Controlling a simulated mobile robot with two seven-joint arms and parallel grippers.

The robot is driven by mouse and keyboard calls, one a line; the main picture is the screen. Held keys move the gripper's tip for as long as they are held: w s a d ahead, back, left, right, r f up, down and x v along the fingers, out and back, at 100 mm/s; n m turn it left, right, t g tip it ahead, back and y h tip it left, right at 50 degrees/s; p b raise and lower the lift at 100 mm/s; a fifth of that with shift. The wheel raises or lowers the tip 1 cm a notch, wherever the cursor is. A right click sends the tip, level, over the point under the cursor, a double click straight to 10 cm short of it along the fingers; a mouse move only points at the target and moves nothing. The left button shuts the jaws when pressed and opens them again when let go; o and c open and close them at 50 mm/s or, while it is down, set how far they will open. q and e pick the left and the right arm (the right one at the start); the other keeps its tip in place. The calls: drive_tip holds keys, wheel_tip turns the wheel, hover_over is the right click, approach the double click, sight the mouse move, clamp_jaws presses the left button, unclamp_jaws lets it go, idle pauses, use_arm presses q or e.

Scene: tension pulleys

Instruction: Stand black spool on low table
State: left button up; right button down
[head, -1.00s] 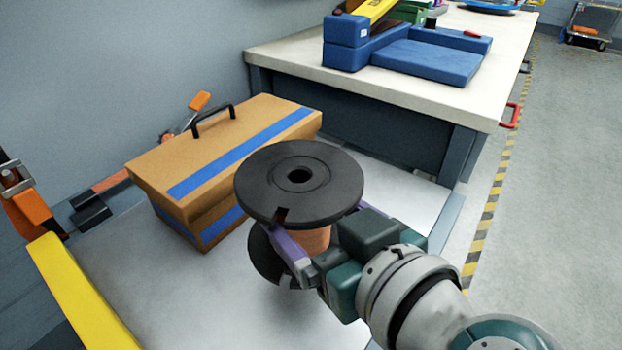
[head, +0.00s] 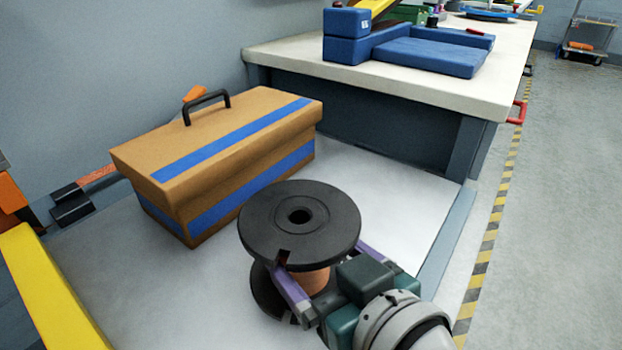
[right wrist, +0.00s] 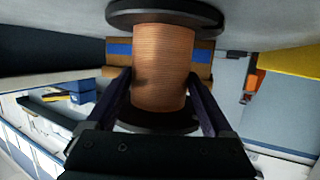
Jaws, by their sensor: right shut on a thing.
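The black spool (head: 300,217) has two black flanges and a copper-coloured winding. It is upright over the low table (head: 371,202), with its top flange facing up in the head view. My right gripper (head: 300,292) is shut on the spool, its purple fingers around the winding between the flanges. In the right wrist view the winding (right wrist: 162,68) sits between both fingers (right wrist: 166,100). I cannot tell whether the lower flange touches the table top. My left gripper is not in view.
A brown toolbox (head: 225,150) with blue stripes and a black handle stands on the low table behind the spool. A yellow bar (head: 50,290) runs along the left edge. A workbench (head: 290,58) with blue blocks (head: 425,56) stands behind. Table room right of the toolbox is clear.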

unclamp_jaws()
drive_tip(key=shift+s+d+r, duration=0.1)
drive_tip(key=shift+r, duration=0.05)
drive_tip(key=shift+s+d+r+n+g+y+p, duration=0.6)
drive_tip(key=shift+s+d+r+g+p, duration=1)
drive_tip(key=shift+s, duration=4)
drive_tip(key=s+d+m+g+h, duration=0.2)
drive_tip(key=s+d+g+h, duration=0.1)
drive_tip(key=d, duration=0.4)
drive_tip(key=s+d+m+g+h, duration=0.2)
drive_tip(key=s+d+h, duration=0.3)
drive_tip(key=d, duration=0.3)
drive_tip(key=shift+s+d+f+m+g+b, duration=0.15)
drive_tip(key=shift+s+f+m+g+b, duration=0.25)
drive_tip(key=shift+m, duration=0.2)
